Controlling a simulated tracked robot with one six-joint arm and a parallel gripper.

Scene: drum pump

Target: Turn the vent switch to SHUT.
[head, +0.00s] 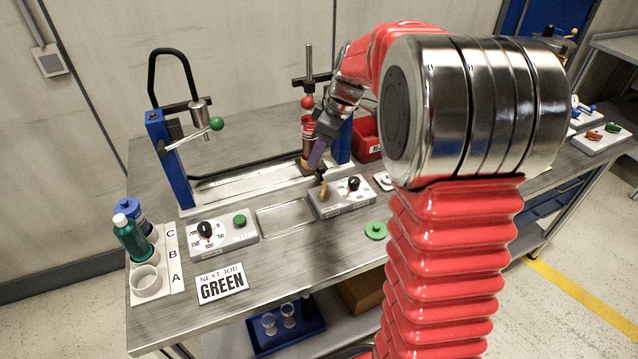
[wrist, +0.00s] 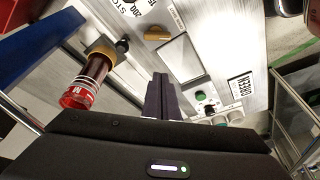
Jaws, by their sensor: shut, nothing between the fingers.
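A brass-yellow switch handle (head: 323,191) sits on the left part of the grey right-hand control box (head: 346,203). My gripper (head: 316,156) is shut and empty, tilted down above and behind that box. In the wrist view my gripper (wrist: 160,82) shows its dark fingers together, apart from the handle. A black dial knob (head: 354,184) is on the same box.
A red cylinder (wrist: 88,82) with a brass collar and black tap stands close beside my fingers. A blue-post frame (head: 170,160) stands behind the tray (head: 287,216). The left control box (head: 222,234) has a dial and green button. A "NEXT JOB GREEN" sign (head: 221,284) lies in front.

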